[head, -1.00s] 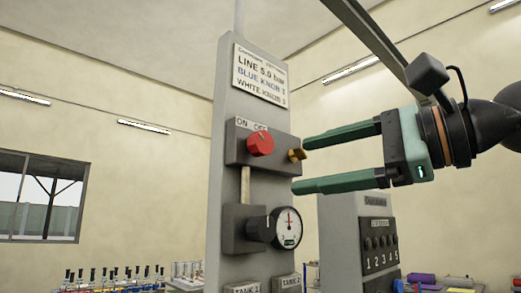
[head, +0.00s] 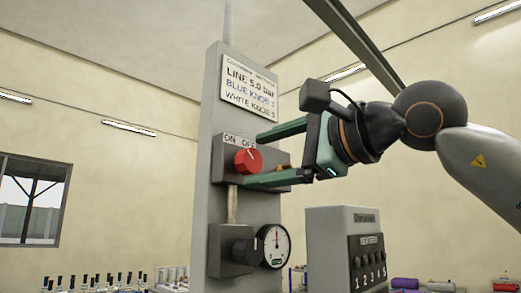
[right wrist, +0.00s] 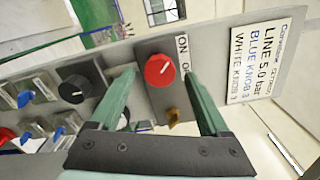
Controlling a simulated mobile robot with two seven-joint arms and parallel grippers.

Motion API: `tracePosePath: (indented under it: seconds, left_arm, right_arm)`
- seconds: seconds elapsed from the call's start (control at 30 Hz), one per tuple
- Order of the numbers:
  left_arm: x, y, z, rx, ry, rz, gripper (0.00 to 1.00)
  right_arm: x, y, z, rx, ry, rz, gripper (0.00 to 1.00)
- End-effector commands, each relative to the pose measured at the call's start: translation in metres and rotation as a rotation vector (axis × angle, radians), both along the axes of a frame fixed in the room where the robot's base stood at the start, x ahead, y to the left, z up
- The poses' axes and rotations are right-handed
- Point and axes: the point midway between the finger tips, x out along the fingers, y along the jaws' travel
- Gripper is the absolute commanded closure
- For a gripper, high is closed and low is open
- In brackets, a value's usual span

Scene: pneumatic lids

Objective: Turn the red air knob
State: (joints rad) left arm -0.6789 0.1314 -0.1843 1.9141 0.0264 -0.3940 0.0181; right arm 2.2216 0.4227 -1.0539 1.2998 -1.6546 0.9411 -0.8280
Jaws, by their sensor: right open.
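The red air knob (head: 247,161) sits on a grey box on the tall grey panel, below an ON/OFF label. Its white pointer line slants up to the right in the head view. My right gripper (head: 252,162) is open, with one green finger above the knob's level and one below it. In the right wrist view the red knob (right wrist: 160,70) lies between the two open fingertips (right wrist: 160,72). I cannot tell whether either finger touches it. My left gripper is not in view.
A brass fitting (right wrist: 173,115) sticks out of the knob box beside the fingers. A black knob (head: 242,252) and round gauge (head: 274,246) sit lower on the panel. A grey box with numbered buttons (head: 345,250) stands at right. Small bottles line the lower left.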

Motion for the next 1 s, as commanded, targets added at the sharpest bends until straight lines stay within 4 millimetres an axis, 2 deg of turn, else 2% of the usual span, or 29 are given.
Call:
tracePosePath:
  seconds: [0.13, 0.43, 1.0]
  left_arm:
    - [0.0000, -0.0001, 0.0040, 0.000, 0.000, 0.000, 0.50]
    - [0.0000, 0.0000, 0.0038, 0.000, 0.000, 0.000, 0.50]
    - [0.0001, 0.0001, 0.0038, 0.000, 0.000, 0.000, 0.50]
  right_arm:
    - [0.0077, 0.0073, 0.0003, 0.000, 0.000, -0.001, 0.20]
    - [0.0088, 0.0087, -0.0004, 0.001, -0.001, 0.000, 0.20]
    - [0.0085, 0.0083, -0.0003, 0.000, 0.000, 0.000, 0.84]
